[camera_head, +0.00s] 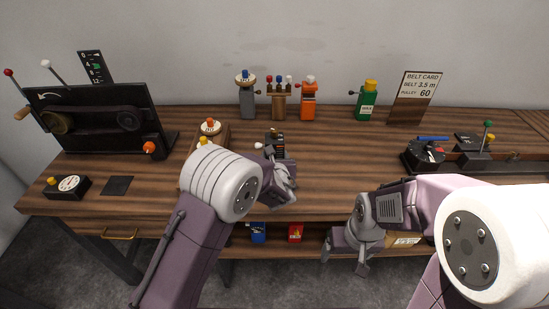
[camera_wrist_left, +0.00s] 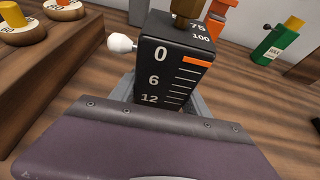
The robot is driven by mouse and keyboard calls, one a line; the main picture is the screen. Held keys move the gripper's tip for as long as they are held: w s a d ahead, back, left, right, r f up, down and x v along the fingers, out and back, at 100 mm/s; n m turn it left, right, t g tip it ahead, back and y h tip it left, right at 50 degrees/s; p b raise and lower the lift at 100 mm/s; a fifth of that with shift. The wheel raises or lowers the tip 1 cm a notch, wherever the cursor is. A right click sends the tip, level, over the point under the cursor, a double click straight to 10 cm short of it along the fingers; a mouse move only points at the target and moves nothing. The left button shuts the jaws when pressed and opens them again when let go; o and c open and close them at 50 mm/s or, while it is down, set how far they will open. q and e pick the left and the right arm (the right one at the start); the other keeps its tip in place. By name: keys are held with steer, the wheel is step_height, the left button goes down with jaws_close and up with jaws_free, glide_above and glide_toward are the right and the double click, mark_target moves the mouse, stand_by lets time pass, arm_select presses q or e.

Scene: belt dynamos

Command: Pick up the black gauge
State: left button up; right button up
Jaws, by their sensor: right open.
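A black gauge block (camera_head: 277,145) with a white side knob stands at the middle of the workbench. In the left wrist view the block (camera_wrist_left: 172,65) fills the centre, showing 0, 6, 12, an orange bar and a brown post on top. My left gripper (camera_head: 283,178) is at the block's near side, and grey finger parts show on both sides of its base. The wrist housing hides the lower block, so I cannot tell whether the fingers touch it. My right gripper (camera_head: 344,258) is open and empty, low in front of the bench's front edge.
A black belt machine (camera_head: 90,118) stands at the left, with a dial box (camera_head: 68,186) before it. Capped round pieces (camera_head: 210,127) are left of the block. A green bottle (camera_head: 367,103) and belt card (camera_head: 414,98) stand behind.

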mark_target(274, 146)
arm_select(q)
jaws_close()
step_height(274, 146, up, 4)
steer(key=shift+w+r, duration=0.1)
steer(key=shift+r, duration=0.05)
steer(key=s+d+r+p, duration=0.1)
steer(key=s+d+r, duration=0.5)
steer(key=d, duration=0.4)
steer(key=shift+r+p, duration=0.35)
steer(key=shift+p, duration=0.05)
steer(key=w+a+f+b, duration=0.1)
steer(key=a+f+b, duration=0.2)
steer(key=b, duration=0.1)
steer(key=w+a+f+b, duration=0.2)
steer(key=a+f+b, duration=0.1)
steer(key=b, duration=0.2)
steer(key=w+a+f+b, duration=0.2)
steer(key=a+f+b, duration=0.1)
steer(key=b, duration=0.1)
steer(key=shift+w+a+f, duration=0.2)
steer(key=shift+a+f, duration=0.05)
steer(key=shift+f, duration=0.05)
steer(key=shift+w+a+b, duration=0.2)
steer(key=shift+a+b, duration=0.1)
